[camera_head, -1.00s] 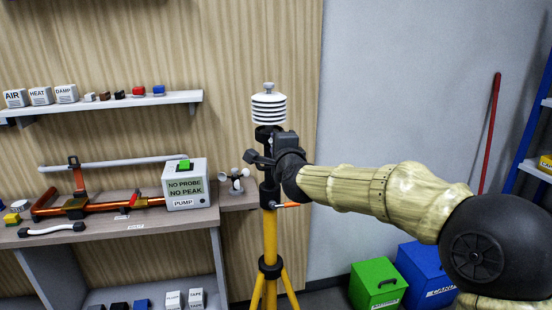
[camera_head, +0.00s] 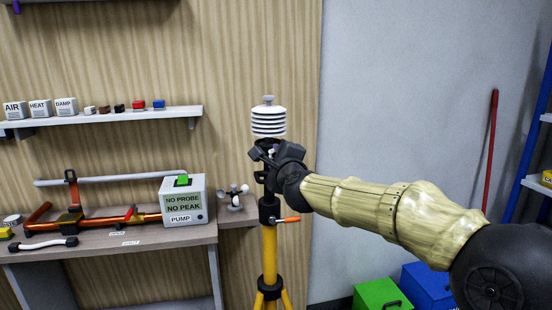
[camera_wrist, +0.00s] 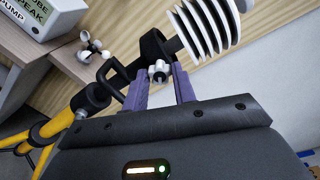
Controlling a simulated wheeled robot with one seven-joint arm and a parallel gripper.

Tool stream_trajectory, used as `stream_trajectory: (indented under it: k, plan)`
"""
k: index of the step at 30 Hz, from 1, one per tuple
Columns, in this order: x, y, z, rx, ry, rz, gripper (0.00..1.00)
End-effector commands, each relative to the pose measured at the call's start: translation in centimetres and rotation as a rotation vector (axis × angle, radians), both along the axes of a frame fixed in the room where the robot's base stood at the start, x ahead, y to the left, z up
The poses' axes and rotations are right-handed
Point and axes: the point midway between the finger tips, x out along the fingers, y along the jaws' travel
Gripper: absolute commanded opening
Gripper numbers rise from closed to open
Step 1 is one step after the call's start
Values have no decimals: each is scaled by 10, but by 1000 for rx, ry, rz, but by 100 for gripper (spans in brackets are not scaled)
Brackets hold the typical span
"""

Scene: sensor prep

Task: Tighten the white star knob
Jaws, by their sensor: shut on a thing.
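The white star knob (camera_wrist: 159,70) sits between the purple fingers of my gripper (camera_wrist: 160,84) in the wrist view, beside the black clamp (camera_wrist: 153,48) on the mast. My gripper is shut on it. In the head view my gripper (camera_head: 268,154) is at the mast top, just below the white louvred sensor shield (camera_head: 268,122); it hides most of the clamp there. The shield stands upright above the yellow tripod (camera_head: 269,255) and also shows in the wrist view (camera_wrist: 208,30).
An orange-handled lever (camera_head: 287,220) sticks out of the tripod below my gripper. A small cup anemometer (camera_head: 235,196) stands on the bench's right end, near the pump box (camera_head: 185,200). Green (camera_head: 381,294) and blue (camera_head: 428,286) bins stand on the floor at the lower right.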

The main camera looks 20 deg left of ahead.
Motion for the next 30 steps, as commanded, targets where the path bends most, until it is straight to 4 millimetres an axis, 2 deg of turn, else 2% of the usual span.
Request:
stream_trajectory:
  k: [1,4,17,30]
  plan:
    - [1,-1,-2,-1,3,-2,31]
    - [1,-1,-2,-1,3,-2,49]
    - [-5,-3,-2,-1,-1,0,49]
    - [-49,-32,-3,-2,-4,-3,49]
